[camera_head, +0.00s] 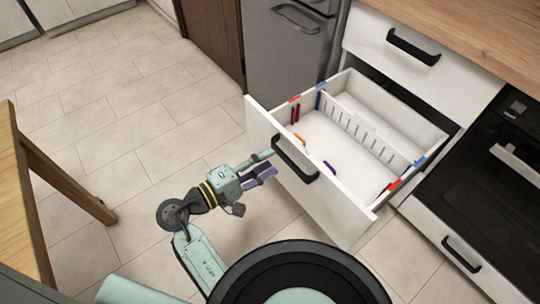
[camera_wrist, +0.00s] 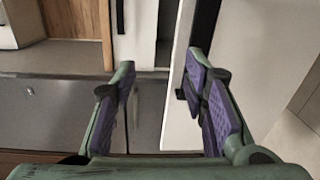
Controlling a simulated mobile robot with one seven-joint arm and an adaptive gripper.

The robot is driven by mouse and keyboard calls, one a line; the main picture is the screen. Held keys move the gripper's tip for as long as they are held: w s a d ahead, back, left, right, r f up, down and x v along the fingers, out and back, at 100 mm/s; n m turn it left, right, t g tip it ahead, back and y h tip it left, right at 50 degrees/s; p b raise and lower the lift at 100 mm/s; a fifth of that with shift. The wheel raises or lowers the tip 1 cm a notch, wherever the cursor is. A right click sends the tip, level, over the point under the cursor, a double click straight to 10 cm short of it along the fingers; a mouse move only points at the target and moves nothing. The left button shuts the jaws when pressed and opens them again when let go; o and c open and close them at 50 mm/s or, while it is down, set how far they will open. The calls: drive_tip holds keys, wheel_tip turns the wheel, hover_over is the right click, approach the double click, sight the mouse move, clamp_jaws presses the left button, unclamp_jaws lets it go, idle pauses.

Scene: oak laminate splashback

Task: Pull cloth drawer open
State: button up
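The drawer stands pulled out from the cabinet. Its white front panel (camera_head: 335,207) carries a black bar handle (camera_head: 295,158), and white walls and a slotted divider (camera_head: 360,127) show inside. My gripper (camera_head: 268,167) is just left of the handle, outside the front panel. In the wrist view my gripper (camera_wrist: 163,85) has its purple-padded fingers spread, with nothing held between them. The dark handle (camera_wrist: 203,30) shows there beside and behind the right finger. Whether that finger touches it is unclear.
Another closed drawer (camera_head: 400,45) sits above, under the wooden worktop (camera_head: 480,30). A black oven (camera_head: 490,165) is to the right and a grey appliance (camera_head: 285,50) to the left. A wooden table (camera_head: 20,215) stands at far left. Tiled floor (camera_head: 110,110) is clear between.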

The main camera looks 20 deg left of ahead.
drive_tip(key=shift+p+v, duration=0.65)
drive_tip(key=shift+v, duration=1.2)
drive_tip(key=shift+p, duration=0.4)
drive_tip(key=shift+f, duration=0.1)
